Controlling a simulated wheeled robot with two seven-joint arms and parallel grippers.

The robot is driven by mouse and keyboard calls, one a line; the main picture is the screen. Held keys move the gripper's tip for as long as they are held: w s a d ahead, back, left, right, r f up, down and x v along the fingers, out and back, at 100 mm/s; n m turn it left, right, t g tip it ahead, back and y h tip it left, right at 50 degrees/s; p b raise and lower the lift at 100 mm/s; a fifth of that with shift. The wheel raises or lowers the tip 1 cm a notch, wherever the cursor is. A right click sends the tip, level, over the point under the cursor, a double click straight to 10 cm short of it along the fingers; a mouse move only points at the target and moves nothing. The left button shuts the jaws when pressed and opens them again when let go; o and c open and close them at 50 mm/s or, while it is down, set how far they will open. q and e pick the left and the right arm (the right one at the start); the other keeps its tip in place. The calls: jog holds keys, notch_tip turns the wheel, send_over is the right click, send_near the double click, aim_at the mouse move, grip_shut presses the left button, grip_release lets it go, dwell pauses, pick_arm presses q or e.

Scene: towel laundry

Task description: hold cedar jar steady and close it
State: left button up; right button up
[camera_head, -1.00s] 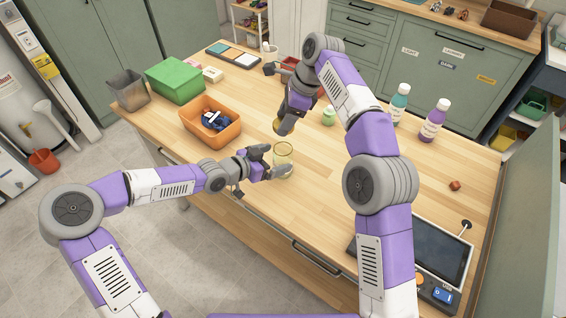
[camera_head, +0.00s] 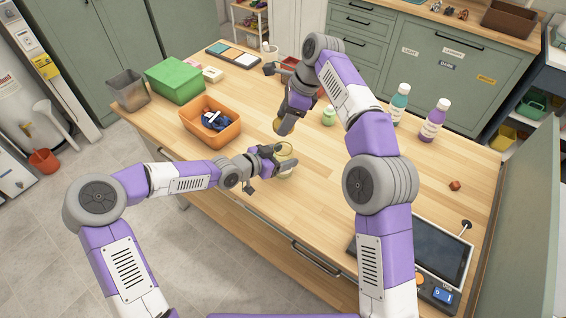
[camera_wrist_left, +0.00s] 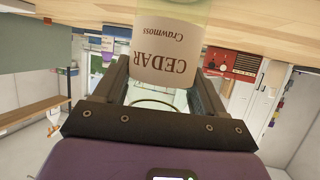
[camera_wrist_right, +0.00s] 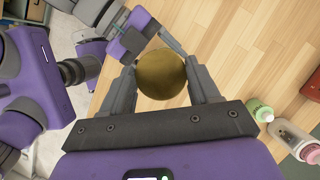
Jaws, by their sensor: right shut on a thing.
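The cedar jar (camera_head: 287,149) stands on the wooden table, mostly hidden by my left gripper in the head view. My right gripper (camera_head: 285,128) is shut on the round olive-gold lid (camera_wrist_right: 162,75), held apart from the jar, a little farther back on the table side.
An orange bin (camera_head: 210,125) with dark items stands left of the grippers. Teal (camera_head: 400,100) and purple (camera_head: 434,120) bottles stand farther right. The table's front middle is clear.

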pick_arm(q)
jog(key=c, duration=0.6)
jog(key=shift+c, duration=0.3)
pick_arm(e)
jog(key=shift+f, duration=2.5)
jog(key=shift+a+f, duration=0.1)
jog(key=shift+f, duration=0.8)
jog(key=shift+f, duration=0.6)
pick_arm(q)
grip_shut()
pick_arm(e)
jog(key=m+t, duration=0.1)
jog(key=m, duration=0.2)
jog(key=shift+s+r, duration=0.1)
